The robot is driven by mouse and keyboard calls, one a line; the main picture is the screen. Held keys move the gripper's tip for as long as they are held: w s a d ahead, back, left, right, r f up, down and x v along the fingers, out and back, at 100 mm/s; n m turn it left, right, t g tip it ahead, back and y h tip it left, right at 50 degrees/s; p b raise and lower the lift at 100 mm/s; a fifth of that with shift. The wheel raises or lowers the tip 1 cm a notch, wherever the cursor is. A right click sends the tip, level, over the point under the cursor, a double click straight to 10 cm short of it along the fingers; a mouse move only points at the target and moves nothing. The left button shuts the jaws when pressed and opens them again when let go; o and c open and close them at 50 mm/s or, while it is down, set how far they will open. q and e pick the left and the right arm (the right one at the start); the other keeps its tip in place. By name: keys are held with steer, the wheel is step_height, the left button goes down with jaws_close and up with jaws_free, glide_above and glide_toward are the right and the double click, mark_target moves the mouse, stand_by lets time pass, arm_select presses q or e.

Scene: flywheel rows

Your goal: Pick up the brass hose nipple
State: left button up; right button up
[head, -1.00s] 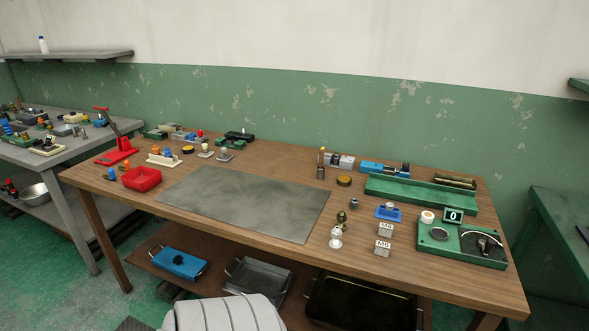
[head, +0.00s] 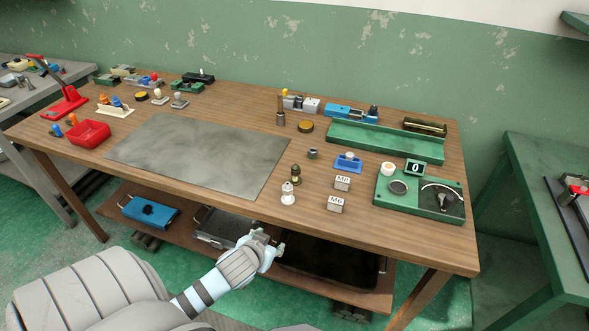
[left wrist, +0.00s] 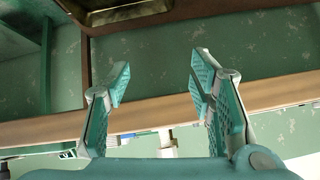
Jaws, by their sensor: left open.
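The brass hose nipple looks to be the small dark brass fitting (head: 296,175) standing upright near the table's front edge, right of the grey mat. A white fitting (head: 288,194) stands just in front of it. My left gripper (head: 272,243) is in front of the table, nearer to me than the fittings and apart from them. In the left wrist view the left gripper (left wrist: 158,82) is open with nothing between its fingers. A pale fitting (left wrist: 166,143) shows past the table edge there; the brass one cannot be made out. My right gripper is out of view.
The wooden table's front edge (left wrist: 150,113) lies across the left wrist view. Two label blocks, M8 (head: 342,183) and M6 (head: 335,205), a blue holder (head: 347,163) and a small dark cup (head: 313,154) stand near the fittings. The grey mat (head: 195,155) is clear.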

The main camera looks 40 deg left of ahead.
arm_select(q)
step_height(320, 180, up, 9)
steer(key=w+t, duration=0.2)
steer(key=n+t, duration=0.1)
steer(key=t, duration=0.1)
glide_toward(295, 170)
steer(key=shift+n+y, duration=0.3)
steer(key=shift+y, duration=0.1)
steer(key=b+x, duration=0.1)
steer(key=x, duration=0.4)
steer(key=b+x, duration=0.2)
steer(key=x, duration=0.4)
steer(key=shift+d+f, duration=0.15)
steer(key=shift+d, duration=0.05)
jaws_close()
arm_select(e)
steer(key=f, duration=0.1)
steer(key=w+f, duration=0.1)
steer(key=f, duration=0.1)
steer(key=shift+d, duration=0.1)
